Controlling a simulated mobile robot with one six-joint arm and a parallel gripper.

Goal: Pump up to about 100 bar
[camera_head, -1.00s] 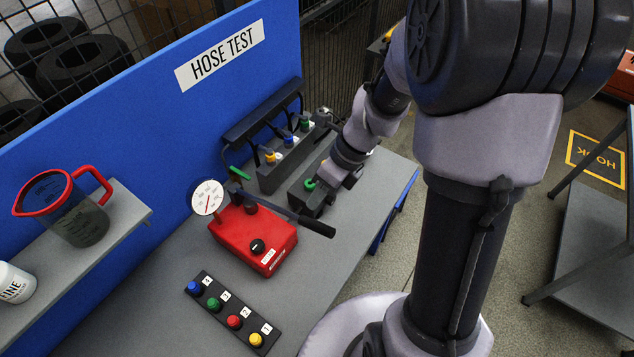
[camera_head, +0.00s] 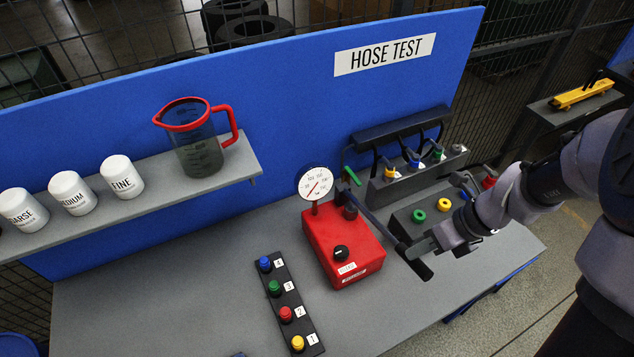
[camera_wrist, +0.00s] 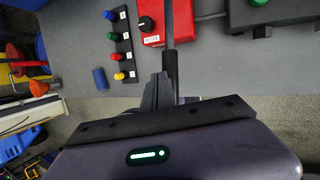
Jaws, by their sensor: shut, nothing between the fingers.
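The red pump (camera_head: 340,245) stands on the grey bench, with a black knob (camera_head: 341,253) on its top. Its round white gauge (camera_head: 314,183) has a red needle, but the numbers are too small to read. The pump's black lever (camera_head: 413,257) slopes down toward the front right; it also shows in the wrist view (camera_wrist: 170,65). My gripper (camera_head: 410,248) is shut and empty, right at the lever's outer grip. In the wrist view my fingers (camera_wrist: 160,90) are beside the grip; whether they touch it I cannot tell.
A strip of coloured buttons (camera_head: 286,300) lies left of the pump. A dark block with green and yellow rings (camera_head: 418,216) and a hose rack (camera_head: 390,190) stand to the right. A shelf (camera_head: 225,170) holds a red-rimmed jug (camera_head: 200,150) and white jars (camera_head: 122,178).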

